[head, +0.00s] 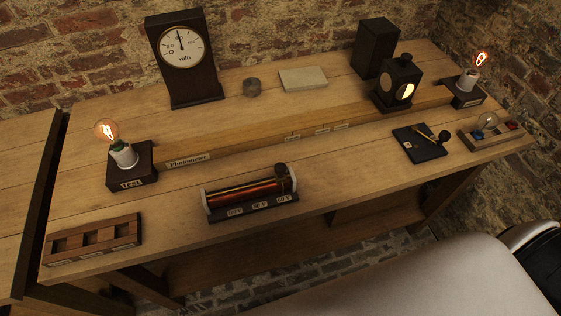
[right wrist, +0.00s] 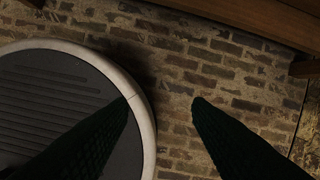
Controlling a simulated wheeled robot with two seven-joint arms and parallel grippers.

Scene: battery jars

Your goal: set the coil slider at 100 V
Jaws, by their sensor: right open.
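The coil (head: 245,194) sits near the bench's front edge in the head view, a copper-wound cylinder between end plates. Its dark slider knob (head: 281,172) is at the right end of the coil. Labels run along its front, and the left one (head: 235,211) seems to read 100 V, though the print is small. The voltmeter (head: 181,48) stands at the back left with its needle pointing about straight up. My right gripper (right wrist: 165,98) is open and empty in the right wrist view, over the brick floor and away from the coil. My left gripper is not in view.
A lamp marked test (head: 131,166) stands left of the coil, and a wooden rack (head: 93,240) lies at the front left. A key switch (head: 420,143) and a bulb tray (head: 496,133) are at the right. The bench top around the coil is clear.

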